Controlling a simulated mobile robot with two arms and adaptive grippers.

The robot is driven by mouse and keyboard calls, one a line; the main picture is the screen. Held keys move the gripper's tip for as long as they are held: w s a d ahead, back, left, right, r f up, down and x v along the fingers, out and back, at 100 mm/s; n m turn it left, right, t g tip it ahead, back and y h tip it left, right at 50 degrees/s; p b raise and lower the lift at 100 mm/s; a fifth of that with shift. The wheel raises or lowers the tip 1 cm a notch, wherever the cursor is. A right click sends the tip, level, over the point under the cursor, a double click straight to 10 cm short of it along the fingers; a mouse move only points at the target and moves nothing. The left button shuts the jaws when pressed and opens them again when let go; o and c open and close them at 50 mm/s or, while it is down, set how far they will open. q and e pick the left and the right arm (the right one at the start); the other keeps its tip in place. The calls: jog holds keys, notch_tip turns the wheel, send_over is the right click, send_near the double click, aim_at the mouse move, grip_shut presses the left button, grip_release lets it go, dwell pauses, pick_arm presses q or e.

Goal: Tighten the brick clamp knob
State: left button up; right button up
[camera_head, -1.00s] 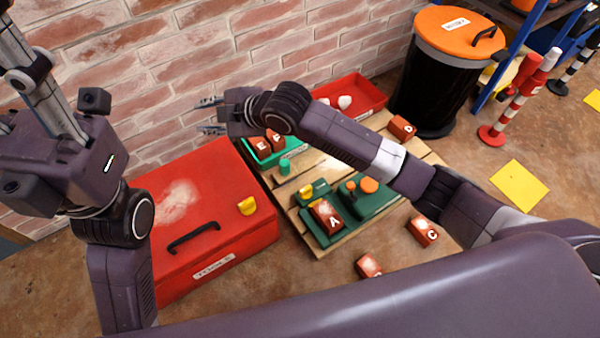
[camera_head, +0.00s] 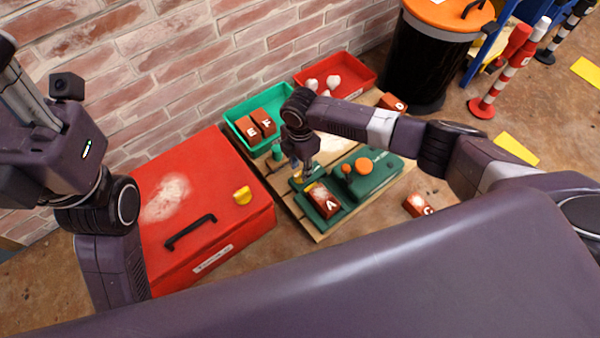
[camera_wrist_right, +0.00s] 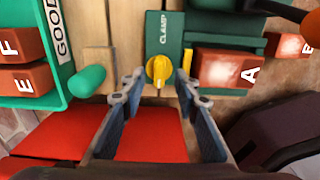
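The yellow clamp knob (camera_wrist_right: 158,70) sits on a green block marked CLAMP (camera_wrist_right: 165,35) in the right wrist view. Brick A (camera_wrist_right: 225,70) lies in the green fixture beside it; it also shows in the head view (camera_head: 325,203). My right gripper (camera_wrist_right: 158,92) is open, its two fingers apart on either side of the knob's near side, with no visible contact. In the head view my right gripper (camera_head: 303,172) points down over the clamp and partly hides the knob. My left gripper is at the left edge, cut off, its fingers unclear.
A red box (camera_head: 205,240) with a black handle and a yellow knob stands left of the pallet. A green tray (camera_head: 285,98) with bricks E and F and a red tray (camera_head: 365,75) stand behind, by the brick wall. A black bin (camera_head: 425,70) is at back right.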

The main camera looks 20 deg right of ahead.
jog(key=shift+f+b, duration=0.35)
jog(key=shift+f, duration=0.6)
jog(key=shift+c, duration=0.6)
grip_shut()
